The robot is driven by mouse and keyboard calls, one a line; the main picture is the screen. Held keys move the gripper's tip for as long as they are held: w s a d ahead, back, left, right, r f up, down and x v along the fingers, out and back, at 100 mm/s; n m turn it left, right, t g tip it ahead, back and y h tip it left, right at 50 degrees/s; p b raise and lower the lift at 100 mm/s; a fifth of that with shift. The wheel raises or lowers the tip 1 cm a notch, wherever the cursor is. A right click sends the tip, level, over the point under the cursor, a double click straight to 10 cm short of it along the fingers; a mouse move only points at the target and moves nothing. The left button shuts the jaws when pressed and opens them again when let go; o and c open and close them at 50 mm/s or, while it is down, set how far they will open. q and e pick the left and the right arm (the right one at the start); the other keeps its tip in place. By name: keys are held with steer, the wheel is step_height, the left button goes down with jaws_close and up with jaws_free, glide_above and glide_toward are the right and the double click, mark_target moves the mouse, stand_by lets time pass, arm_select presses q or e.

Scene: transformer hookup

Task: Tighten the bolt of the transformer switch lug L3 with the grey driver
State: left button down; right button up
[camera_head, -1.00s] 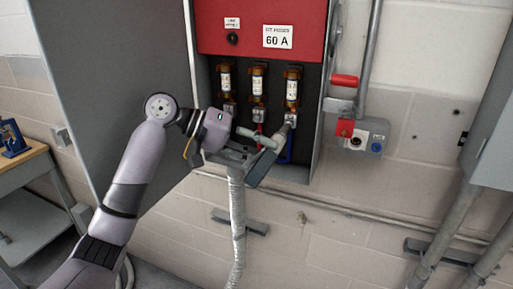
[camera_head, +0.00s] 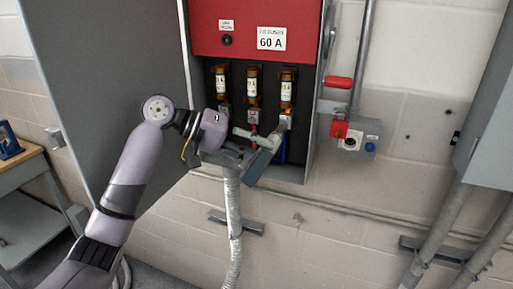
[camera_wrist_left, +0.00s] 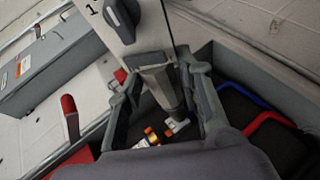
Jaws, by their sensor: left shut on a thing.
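My left gripper (camera_head: 256,147) is shut on the grey driver (camera_head: 268,152), below the fuses of the open switch box. The driver is tilted, its tip end pointing up and right towards the rightmost lug (camera_head: 285,122), under the right fuse. In the left wrist view the grey driver (camera_wrist_left: 160,82) lies between the two fingers (camera_wrist_left: 163,95), and its narrow end meets or nearly meets a silver lug (camera_wrist_left: 177,127). Whether the tip sits on the bolt cannot be told; the bolt is hidden. The lug labels are not readable. My right gripper is not in view.
The switch box has a red upper panel (camera_head: 232,32) marked 60 A and a wide grey door (camera_head: 100,80) open at the left. A red-handled lever (camera_head: 338,83) stands at its right side. A flexible conduit (camera_head: 234,215) hangs below my gripper.

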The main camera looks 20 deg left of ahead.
arm_select(q)
steer(key=shift+w+r+p, duration=0.15)
steer(key=shift+w+p, duration=0.4)
steer(key=shift+w, duration=0.25)
stand_by(0.8)
steer(key=shift+w+p, duration=0.15)
steer(key=shift+p, duration=0.4)
stand_by(0.9)
steer(key=shift+w+p, duration=0.4)
steer(key=shift+p, duration=0.6)
stand_by(2.0)
steer(key=shift+s, duration=2.2)
